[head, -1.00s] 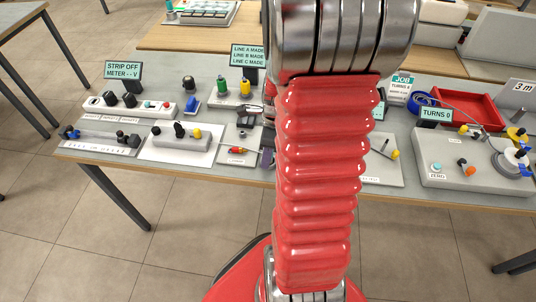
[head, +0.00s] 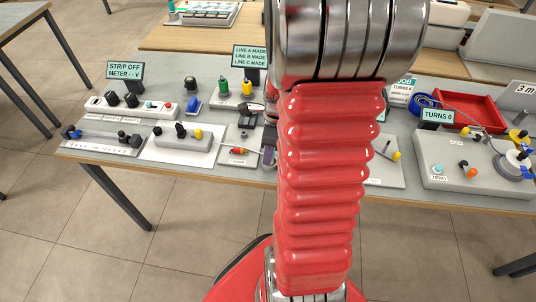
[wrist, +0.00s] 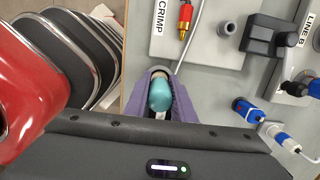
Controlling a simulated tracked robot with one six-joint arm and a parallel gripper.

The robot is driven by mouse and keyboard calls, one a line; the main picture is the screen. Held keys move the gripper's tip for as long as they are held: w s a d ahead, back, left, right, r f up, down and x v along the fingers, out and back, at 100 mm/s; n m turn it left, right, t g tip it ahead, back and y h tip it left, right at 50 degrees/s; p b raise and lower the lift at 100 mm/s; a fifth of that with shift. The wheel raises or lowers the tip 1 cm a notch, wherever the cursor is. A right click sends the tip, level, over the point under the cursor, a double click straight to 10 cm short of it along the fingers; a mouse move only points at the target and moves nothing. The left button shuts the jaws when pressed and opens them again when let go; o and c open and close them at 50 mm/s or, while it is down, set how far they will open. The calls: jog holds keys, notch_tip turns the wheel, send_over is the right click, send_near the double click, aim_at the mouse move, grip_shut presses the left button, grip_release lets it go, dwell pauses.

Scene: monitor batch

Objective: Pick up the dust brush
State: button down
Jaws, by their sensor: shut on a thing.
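A teal, rounded piece with a pinkish end (wrist: 159,95), which looks like the dust brush's handle, sits between the purple fingers of my gripper (wrist: 162,103) in the wrist view. The fingers are shut on it from both sides. Its lower part is hidden by the gripper, and I see no bristles. In the head view my gripper (head: 268,158) shows only as a small purple part at the bench's front edge, left of my red arm. The arm hides most of that area, and the brush cannot be made out there.
A CRIMP panel with a red and yellow tool (wrist: 185,18) lies close by, with a grey cable (wrist: 194,35) beside it. Blue connectors (wrist: 248,110) lie to the right in the wrist view. A red tray (head: 472,110) stands at the right. Floor is clear in front.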

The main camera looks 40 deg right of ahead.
notch_tip(320, 180, up, 9)
jog(key=shift+r, duration=0.1)
dwell(0.3)
jog(key=shift+a, duration=0.1)
dwell(0.4)
